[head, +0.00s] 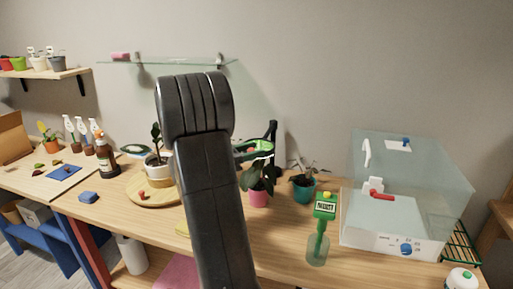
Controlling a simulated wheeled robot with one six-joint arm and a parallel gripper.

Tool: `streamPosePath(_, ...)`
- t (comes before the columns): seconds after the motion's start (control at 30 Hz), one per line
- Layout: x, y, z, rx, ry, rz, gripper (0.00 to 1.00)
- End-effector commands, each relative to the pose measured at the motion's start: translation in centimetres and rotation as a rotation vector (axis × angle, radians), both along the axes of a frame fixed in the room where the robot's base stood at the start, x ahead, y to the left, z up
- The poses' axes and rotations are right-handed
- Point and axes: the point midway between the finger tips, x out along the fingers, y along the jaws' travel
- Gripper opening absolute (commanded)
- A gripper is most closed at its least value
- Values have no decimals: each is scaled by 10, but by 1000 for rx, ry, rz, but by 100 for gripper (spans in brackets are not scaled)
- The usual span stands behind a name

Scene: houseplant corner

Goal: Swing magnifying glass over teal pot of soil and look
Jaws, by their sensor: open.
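The teal pot (303,193) stands on the wooden bench right of centre, with dark soil and a small dark sprig showing at its top. A green-rimmed round piece (263,146), which looks like the magnifying glass, sits up and left of the pot, above a leafy plant in a pink pot. It is beside the teal pot, not over it. A dark upright bar stands at its right; its left side is partly hidden by my arm. My gripper does not show clearly; my dark arm fills the middle of the view and covers that area.
The pink pot (258,197) stands left of the teal pot. A green-labelled marker in a clear jar (317,250) stands in front. A clear-walled box (400,200) fills the right. A round wooden board (155,190) with a white pot is left of my arm.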

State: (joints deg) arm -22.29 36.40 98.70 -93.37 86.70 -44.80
Motion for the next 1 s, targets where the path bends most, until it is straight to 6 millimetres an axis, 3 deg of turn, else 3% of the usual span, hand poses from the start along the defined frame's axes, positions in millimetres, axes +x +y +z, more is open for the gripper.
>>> streamPosePath(0.2,7,-15,0,0,0,0,41)
streamPosePath(0.5,8,-16,0,0,0,1,41)
streamPosePath(0.7,8,-16,0,1,0,1,2)
streamPosePath(1.0,7,-17,0,1,0,7,0)
